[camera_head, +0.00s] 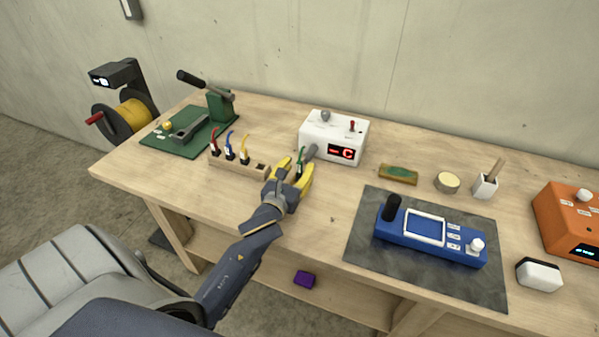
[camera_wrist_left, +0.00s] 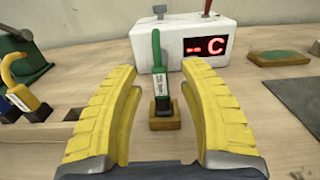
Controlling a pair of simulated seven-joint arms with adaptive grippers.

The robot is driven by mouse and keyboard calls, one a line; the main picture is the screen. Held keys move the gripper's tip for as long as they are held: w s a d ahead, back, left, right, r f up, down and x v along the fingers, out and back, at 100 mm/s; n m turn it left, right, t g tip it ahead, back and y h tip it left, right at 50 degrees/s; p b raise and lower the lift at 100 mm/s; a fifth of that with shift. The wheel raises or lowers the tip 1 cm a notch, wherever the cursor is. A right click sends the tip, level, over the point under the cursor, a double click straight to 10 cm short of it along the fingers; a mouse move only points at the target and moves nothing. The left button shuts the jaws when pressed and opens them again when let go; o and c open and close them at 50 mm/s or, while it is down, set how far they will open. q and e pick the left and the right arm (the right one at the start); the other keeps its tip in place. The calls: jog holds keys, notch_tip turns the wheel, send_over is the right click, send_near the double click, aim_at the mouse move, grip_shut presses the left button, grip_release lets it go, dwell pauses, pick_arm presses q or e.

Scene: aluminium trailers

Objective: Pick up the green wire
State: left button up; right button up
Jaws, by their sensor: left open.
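The green wire (camera_wrist_left: 158,58) stands upright in a small wooden block, with a dark lower part bearing a white label. In the head view the green wire (camera_head: 301,158) shows between the fingers of my left gripper. My left gripper (camera_head: 291,174) has yellow fingers and is open. In the left wrist view its fingertips (camera_wrist_left: 160,85) lie on either side of the wire, with visible gaps, apart from it. My right gripper is in neither view.
A wooden rack (camera_head: 237,166) with red, blue and yellow wires stands left of the gripper. A white box with a red display (camera_head: 333,138) stands behind the green wire. A blue device (camera_head: 430,236) sits on a dark mat (camera_head: 365,250) to the right.

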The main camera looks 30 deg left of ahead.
pick_arm(q)
jog(key=shift+w+a, duration=0.1)
jog(key=shift+w, duration=0.4)
jog(key=shift+o, duration=0.2)
grip_shut()
